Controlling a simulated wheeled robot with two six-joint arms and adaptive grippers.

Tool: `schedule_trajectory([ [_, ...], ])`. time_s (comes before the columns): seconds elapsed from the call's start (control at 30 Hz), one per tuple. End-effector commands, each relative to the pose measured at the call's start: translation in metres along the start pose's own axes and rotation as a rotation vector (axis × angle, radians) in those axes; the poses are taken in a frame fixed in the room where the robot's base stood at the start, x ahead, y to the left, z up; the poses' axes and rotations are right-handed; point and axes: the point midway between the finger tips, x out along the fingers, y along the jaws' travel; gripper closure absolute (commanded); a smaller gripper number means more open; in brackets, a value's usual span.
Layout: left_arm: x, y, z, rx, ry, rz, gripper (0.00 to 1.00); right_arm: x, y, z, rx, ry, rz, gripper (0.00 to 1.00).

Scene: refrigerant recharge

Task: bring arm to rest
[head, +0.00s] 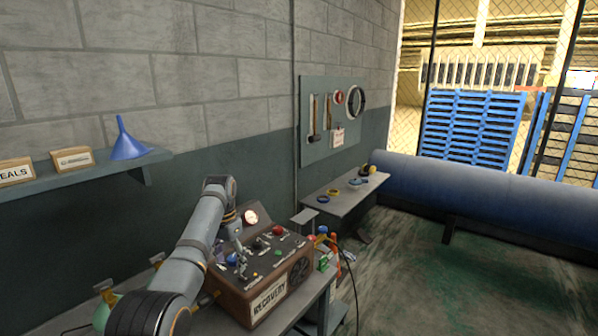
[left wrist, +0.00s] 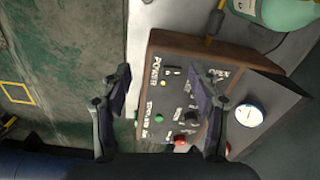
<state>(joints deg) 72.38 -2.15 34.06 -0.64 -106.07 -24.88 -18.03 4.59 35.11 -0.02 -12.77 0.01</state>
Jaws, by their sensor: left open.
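My left arm comes in from the lower left of the head view and bends down to my left gripper (head: 240,262), which is over the control panel of the brown recovery machine (head: 236,305). In the left wrist view my left gripper (left wrist: 167,88) is open, with nothing between its fingers. The machine's panel (left wrist: 165,62) lies beyond the fingers, with a green button (left wrist: 159,118), a red knob (left wrist: 180,140) and a round white gauge (left wrist: 249,115). I cannot tell whether the fingers touch the panel. My right gripper is in neither view.
The machine stands on a bench (head: 318,300) against the wall. A shelf (head: 150,160) with a blue funnel (head: 126,143) is at the left. A tool board (head: 318,95) hangs above a side table (head: 345,192). A blue tank (head: 480,192) lies at the right, beyond open floor.

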Motion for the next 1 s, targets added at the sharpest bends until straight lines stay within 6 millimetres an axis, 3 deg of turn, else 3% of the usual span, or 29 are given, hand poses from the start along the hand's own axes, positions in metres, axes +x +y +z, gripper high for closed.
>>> schedule_trajectory([
  [0.3,0.07,-0.005,0.021,-0.078,0.035,-0.017,0.39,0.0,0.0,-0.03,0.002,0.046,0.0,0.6],
  [0.53,0.138,-0.001,0.063,-0.163,0.073,-0.047,0.39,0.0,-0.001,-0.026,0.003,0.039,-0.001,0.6],
  [0.67,0.184,0.011,0.114,-0.227,0.105,-0.077,0.39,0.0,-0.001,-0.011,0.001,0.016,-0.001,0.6],
  [0.77,0.211,0.028,0.167,-0.278,0.139,-0.108,0.39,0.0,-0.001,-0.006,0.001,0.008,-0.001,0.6],
  [0.9,0.221,0.054,0.228,-0.322,0.181,-0.137,0.39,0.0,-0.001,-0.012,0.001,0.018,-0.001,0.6],
  [1.0,0.218,0.069,0.258,-0.34,0.205,-0.148,0.39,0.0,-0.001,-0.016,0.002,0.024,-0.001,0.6],
])
